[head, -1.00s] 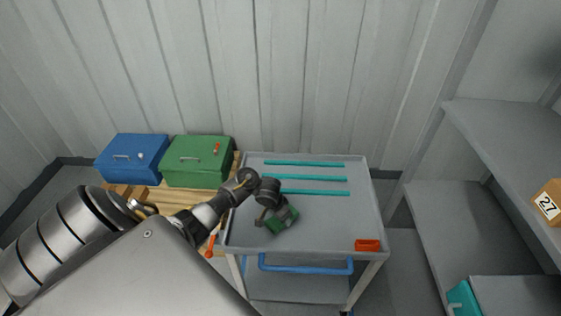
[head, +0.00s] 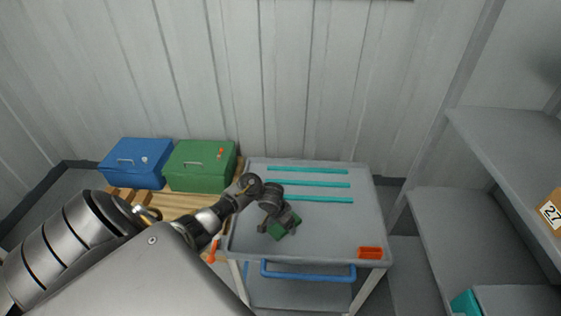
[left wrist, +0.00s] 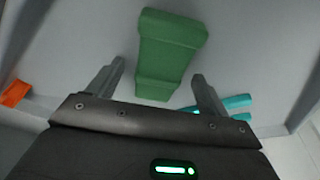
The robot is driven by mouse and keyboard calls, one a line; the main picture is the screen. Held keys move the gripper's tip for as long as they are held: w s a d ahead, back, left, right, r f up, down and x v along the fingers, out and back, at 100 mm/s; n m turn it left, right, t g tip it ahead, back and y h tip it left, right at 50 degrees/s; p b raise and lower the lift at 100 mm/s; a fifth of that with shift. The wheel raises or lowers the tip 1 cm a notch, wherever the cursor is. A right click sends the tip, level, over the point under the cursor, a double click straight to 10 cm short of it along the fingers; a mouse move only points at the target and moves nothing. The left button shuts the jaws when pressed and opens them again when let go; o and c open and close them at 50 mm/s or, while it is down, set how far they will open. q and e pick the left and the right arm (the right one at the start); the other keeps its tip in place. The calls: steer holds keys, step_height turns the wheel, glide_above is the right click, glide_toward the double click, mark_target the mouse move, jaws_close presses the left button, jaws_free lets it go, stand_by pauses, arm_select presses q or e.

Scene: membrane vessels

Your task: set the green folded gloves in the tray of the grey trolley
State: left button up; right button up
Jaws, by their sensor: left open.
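The green folded gloves (head: 284,228) are at the tray (head: 330,225) of the grey trolley, left of its middle. My left gripper (head: 279,225) is above them and partly hides them in the head view. In the left wrist view the gloves (left wrist: 168,50) show as a green folded block over the grey tray surface. The two fingers of my left gripper (left wrist: 158,70) stand apart on either side of their near end, with gaps visible. Whether the gloves lie fully flat on the tray is hard to tell. My right gripper is not in view.
Several teal strips (head: 310,184) lie across the tray's back half. An orange block (head: 370,253) sits at its front right corner. Blue (head: 136,162) and green (head: 200,166) boxes stand on a wooden pallet at left. Grey shelves (head: 470,225) stand at right.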

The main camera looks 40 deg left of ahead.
mark_target(278, 228)
arm_select(q)
steer(key=p+v, duration=0.3)
steer(key=v, duration=0.8)
steer(key=shift+r, duration=0.3)
steer(key=shift+s, duration=0.15)
